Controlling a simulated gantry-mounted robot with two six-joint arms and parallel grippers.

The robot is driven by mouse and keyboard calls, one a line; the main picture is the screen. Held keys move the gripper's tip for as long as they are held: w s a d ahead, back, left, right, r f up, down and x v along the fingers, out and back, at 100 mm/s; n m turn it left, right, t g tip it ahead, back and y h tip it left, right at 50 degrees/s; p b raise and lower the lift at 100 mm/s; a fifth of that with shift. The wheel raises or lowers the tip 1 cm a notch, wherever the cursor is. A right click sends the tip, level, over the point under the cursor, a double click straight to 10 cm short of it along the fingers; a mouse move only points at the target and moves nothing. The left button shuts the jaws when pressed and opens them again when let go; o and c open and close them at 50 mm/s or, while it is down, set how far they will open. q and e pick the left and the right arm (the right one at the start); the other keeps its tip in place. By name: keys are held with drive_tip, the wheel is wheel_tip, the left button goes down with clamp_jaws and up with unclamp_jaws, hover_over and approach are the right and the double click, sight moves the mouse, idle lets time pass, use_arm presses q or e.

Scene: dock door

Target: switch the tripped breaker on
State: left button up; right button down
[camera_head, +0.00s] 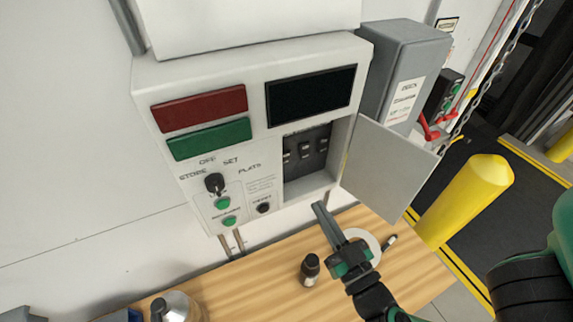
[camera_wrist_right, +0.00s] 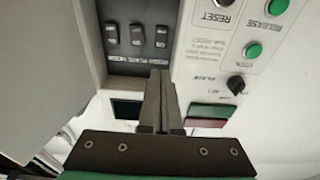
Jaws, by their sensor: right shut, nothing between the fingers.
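A white control panel (camera_head: 262,88) on the wall has a recess with a dark breaker block (camera_head: 308,160). Its door (camera_head: 388,172) hangs open to the right. Several small breaker switches show there; three are clear in the wrist view: one at left (camera_wrist_right: 111,34), one in the middle (camera_wrist_right: 136,35) and one at right (camera_wrist_right: 161,37). I cannot tell for sure which is tripped. My right gripper (camera_head: 320,207) is shut and empty, just below and in front of the recess. In the wrist view its fingertips (camera_wrist_right: 159,73) point toward the breaker block, apparently apart from the switches.
A wooden bench (camera_head: 250,285) lies below, with a dark bottle (camera_head: 310,269), a white roll (camera_head: 366,240) partly behind my gripper, and a metal-topped container (camera_head: 173,306). A grey box (camera_head: 397,65) stands right of the panel. A yellow bollard (camera_head: 470,196) stands farther right.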

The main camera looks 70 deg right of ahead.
drive_tip(key=b, duration=0.3)
approach(287, 154)
drive_tip(key=p+x, duration=0.3)
drive_tip(key=x, duration=0.2)
drive_tip(key=shift+w+d+r, duration=0.2)
drive_tip(key=shift+w+d+f, duration=0.1)
drive_tip(key=shift+w+d, duration=0.3)
drive_tip(key=shift+w, duration=0.1)
